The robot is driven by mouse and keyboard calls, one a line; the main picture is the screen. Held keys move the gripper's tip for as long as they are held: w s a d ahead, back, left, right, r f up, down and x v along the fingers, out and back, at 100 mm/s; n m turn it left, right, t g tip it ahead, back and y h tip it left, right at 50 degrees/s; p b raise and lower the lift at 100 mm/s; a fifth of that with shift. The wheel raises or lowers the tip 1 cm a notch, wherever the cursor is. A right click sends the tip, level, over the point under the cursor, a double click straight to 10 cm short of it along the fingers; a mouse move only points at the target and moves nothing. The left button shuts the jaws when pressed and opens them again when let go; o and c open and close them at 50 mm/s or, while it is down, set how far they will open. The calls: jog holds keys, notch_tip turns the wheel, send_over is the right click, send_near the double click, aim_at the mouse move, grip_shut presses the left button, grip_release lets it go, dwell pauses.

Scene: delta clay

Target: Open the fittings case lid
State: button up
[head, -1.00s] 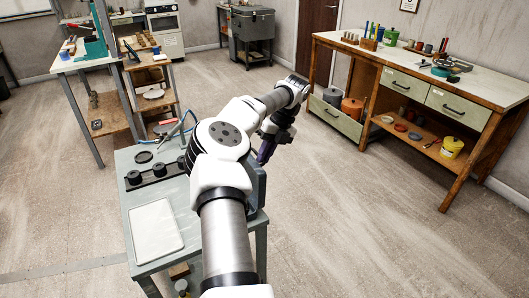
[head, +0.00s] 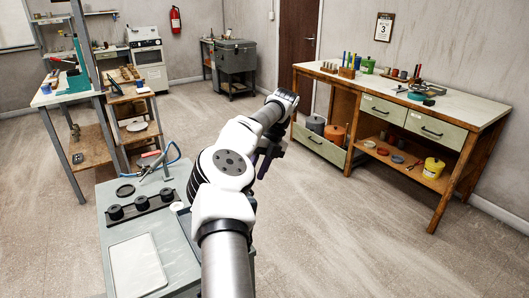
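I cannot make out the fittings case for certain in the head view. My white and grey arm crosses the middle of the picture and hides part of the grey table (head: 112,225). A grey edge shows beside the arm on that table, but I cannot tell whether it belongs to a case. My gripper (head: 264,170) hangs down dark beyond the arm's bend, over the floor as seen here. It is mostly hidden behind the wrist, and its fingers are too small to read.
The grey table holds a black rail with round knobs (head: 140,207), a white panel (head: 137,265) and a hose (head: 165,160). A wooden workbench (head: 460,118) with drawers stands right. A grey chest (head: 236,57) stands at the back. The floor between is clear.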

jog(key=p+v, duration=0.3)
jog(key=v, duration=0.5)
jog(key=shift+r+p, duration=0.2)
jog(key=shift+p, duration=0.2)
jog(key=shift+w, duration=0.15)
jog(key=shift+c, duration=0.4)
